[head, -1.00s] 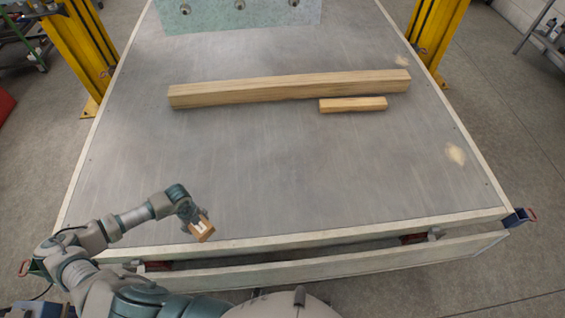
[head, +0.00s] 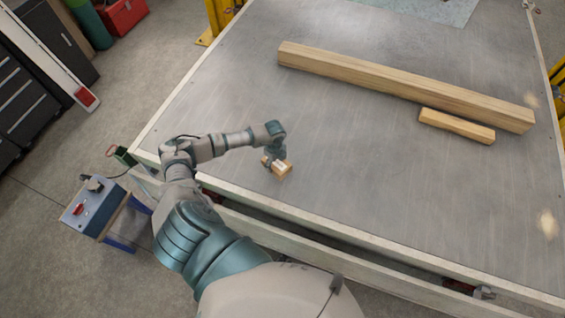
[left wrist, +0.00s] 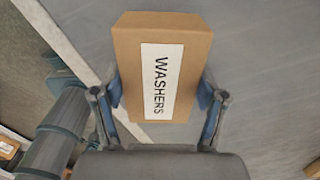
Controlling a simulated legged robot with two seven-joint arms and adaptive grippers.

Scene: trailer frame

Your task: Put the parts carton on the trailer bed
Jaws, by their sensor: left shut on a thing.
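The parts carton (head: 283,168) is a small brown box. In the left wrist view the carton (left wrist: 195,60) fills the middle and has a white label reading WASHERS. My left gripper (head: 271,160) is shut on it, with one finger on each side; the fingers also show in the left wrist view (left wrist: 160,105). The trailer bed (head: 350,190) is a wide grey surface with a pale rim. The carton is over the bed, a little inside its near edge. I cannot tell whether its underside touches the bed. My right gripper is out of view.
A long wooden beam (head: 400,85) and a shorter block (head: 457,126) lie on the bed farther back. A metal plate (head: 440,8) is at the far end. A small blue-topped stand (head: 85,212) is off the bed's left corner. The bed around the carton is clear.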

